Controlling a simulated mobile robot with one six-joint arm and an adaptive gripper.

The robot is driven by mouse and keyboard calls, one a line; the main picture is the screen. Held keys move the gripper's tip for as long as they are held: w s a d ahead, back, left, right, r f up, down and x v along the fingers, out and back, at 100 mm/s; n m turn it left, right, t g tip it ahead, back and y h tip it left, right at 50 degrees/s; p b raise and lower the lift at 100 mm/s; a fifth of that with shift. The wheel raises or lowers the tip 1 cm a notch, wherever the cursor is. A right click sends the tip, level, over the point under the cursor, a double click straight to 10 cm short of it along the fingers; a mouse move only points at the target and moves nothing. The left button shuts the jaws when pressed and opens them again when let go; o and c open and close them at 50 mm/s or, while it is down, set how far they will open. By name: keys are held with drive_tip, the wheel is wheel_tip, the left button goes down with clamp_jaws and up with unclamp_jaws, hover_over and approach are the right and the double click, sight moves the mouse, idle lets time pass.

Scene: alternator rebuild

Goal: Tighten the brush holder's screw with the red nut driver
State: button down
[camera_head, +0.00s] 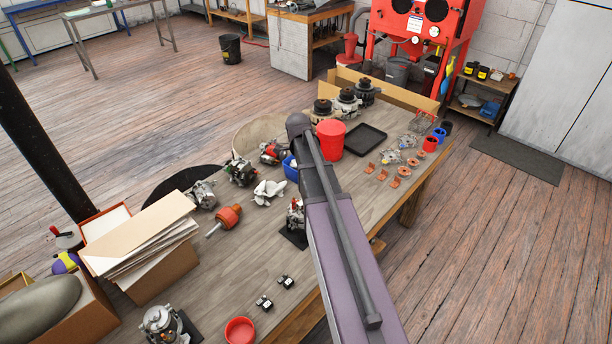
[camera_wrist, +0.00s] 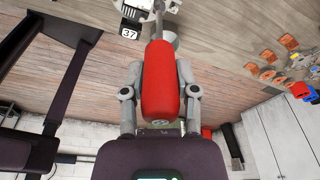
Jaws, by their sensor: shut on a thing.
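In the wrist view my gripper (camera_wrist: 160,72) is shut on the red handle of the nut driver (camera_wrist: 160,95). In the head view my arm hides the gripper and driver. An alternator unit on a black base (camera_head: 294,238) shows partly behind my arm.
The wooden workbench (camera_head: 230,275) holds several alternators, a red tub (camera_head: 330,137), a black tray (camera_head: 364,139) and copper-coloured parts (camera_head: 369,168). Two small black parts (camera_head: 264,302) and a red bowl (camera_head: 240,331) lie near the front. A box of folders (camera_head: 150,245) stands at left.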

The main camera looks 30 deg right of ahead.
drive_tip(key=n, duration=0.6)
drive_tip(key=shift+t+h, duration=0.3)
drive_tip(key=shift+t, duration=0.1)
drive_tip(key=shift+d+n, duration=0.1)
drive_tip(key=shift+n, duration=1)
drive_tip(key=n, duration=0.3)
drive_tip(key=shift+t, duration=0.4)
drive_tip(key=n, duration=0.6)
drive_tip(key=shift+w+t, duration=0.15)
drive_tip(key=shift+t, duration=0.25)
drive_tip(key=shift+w+n+y, duration=0.1)
drive_tip(key=shift+n+y, duration=0.5)
drive_tip(key=shift+n, duration=2.1)
drive_tip(key=shift+f+b, duration=0.55)
drive_tip(key=shift+m, duration=0.4)
